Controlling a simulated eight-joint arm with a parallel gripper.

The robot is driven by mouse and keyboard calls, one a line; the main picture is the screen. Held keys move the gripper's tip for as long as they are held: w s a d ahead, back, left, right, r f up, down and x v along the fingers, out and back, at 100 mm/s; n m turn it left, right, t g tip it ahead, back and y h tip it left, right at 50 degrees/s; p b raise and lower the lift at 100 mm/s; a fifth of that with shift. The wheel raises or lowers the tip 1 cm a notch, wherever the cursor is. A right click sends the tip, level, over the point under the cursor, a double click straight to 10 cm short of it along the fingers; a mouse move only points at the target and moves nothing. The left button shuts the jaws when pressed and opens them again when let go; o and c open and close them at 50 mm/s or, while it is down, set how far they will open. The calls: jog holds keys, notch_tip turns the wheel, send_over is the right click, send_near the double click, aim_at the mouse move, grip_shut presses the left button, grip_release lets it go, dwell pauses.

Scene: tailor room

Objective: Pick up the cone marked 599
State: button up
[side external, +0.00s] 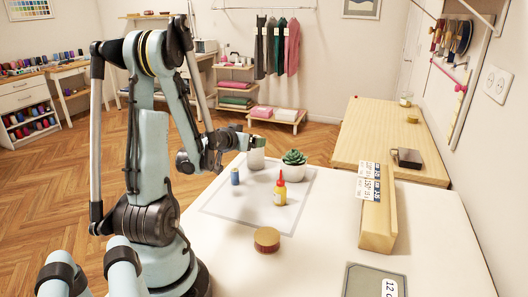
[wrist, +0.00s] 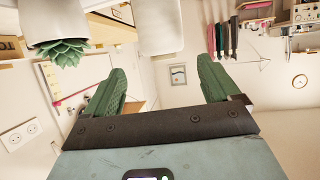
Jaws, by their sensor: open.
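My gripper (side external: 257,142) is open, its green fingers extended over the white table; they also show spread apart in the wrist view (wrist: 163,66). A whitish, roughly cylindrical object (side external: 256,160) stands just below and beside the fingertips. In the wrist view, which is upside down, a white object (wrist: 157,28) shows beyond the gap between the fingers; nothing is held. A small blue spool or cone (side external: 235,176) stands on the mat to the left of it. I cannot read the mark 599 on any of these.
A potted succulent (side external: 293,160) stands close right of the white object. A yellow bottle with red tip (side external: 280,192) and a round wooden-looking tin (side external: 266,240) are nearer the front. A long wooden box (side external: 378,222) lies right. The mat's (side external: 226,207) front-left is clear.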

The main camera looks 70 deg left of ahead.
aim_at(255, 152)
jog(key=shift+x, duration=2.55)
jog(key=shift+s+a+f, duration=0.1)
jog(key=shift+s, duration=0.1)
jog(key=c, duration=1.6)
